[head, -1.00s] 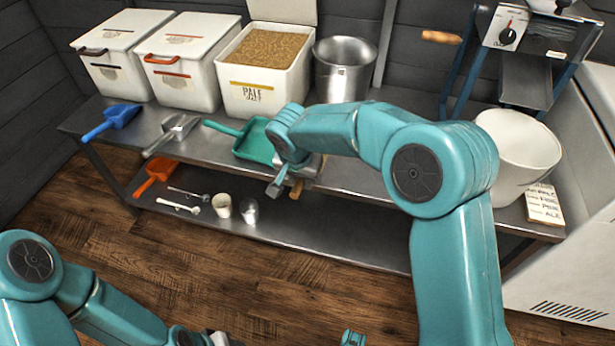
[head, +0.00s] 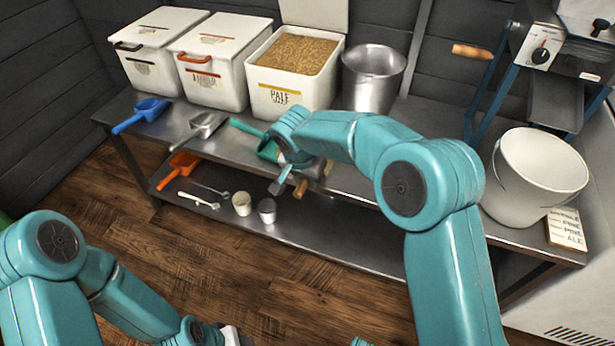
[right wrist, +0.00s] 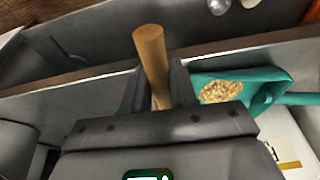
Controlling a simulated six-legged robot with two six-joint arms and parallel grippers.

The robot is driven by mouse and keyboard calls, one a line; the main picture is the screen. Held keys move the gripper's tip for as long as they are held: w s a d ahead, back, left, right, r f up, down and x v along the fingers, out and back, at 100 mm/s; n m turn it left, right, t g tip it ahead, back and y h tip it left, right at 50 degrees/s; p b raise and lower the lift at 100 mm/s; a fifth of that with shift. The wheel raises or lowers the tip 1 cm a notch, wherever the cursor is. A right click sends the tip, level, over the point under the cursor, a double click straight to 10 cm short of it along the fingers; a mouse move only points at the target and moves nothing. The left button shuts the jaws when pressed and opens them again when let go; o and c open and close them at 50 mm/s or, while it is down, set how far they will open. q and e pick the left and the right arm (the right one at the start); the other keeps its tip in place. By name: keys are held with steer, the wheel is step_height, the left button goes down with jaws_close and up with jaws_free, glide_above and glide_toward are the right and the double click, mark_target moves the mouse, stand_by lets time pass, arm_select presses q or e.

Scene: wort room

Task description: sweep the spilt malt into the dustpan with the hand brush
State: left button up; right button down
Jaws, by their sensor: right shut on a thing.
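My right gripper (head: 290,181) is over the front part of the steel bench. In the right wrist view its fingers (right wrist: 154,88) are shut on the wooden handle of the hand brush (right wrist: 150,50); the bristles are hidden. The handle's end also shows below the gripper in the head view (head: 301,189). The teal dustpan (head: 266,149) lies on the bench just left of the gripper, partly covered by it. In the right wrist view the dustpan (right wrist: 266,88) has a heap of pale malt (right wrist: 221,91) in it. No loose malt on the bench is visible. My left arm is at lower left, its fingers out of frame.
A blue scoop (head: 146,110) and a metal scoop (head: 204,126) lie left of the dustpan. Bins and a steel pot (head: 372,82) stand behind. A white bucket (head: 535,180) stands at right. The lower shelf holds an orange scoop (head: 180,165), spoons and two small cups.

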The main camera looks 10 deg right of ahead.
step_height(320, 180, up, 6)
steer(key=s+d+p, duration=0.1)
steer(key=p, duration=0.1)
steer(key=shift+d, duration=0.35)
